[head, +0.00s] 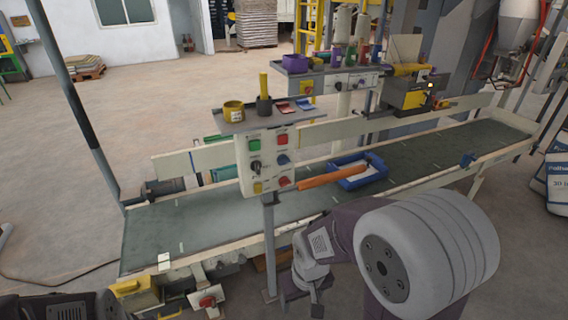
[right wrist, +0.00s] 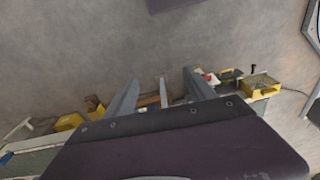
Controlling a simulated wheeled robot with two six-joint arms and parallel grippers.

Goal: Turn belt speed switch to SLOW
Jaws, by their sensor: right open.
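A white control panel (head: 268,160) stands on a grey post at the front edge of the conveyor belt (head: 205,215). My right gripper (head: 302,294) is open and empty, low in front of the belt and below the panel. Its spread fingers (right wrist: 160,92) show in the right wrist view. My left gripper is out of view.
A shelf above the panel holds a yellow cup (head: 233,111). Yellow boxes (head: 136,291) sit low at the belt's front left.

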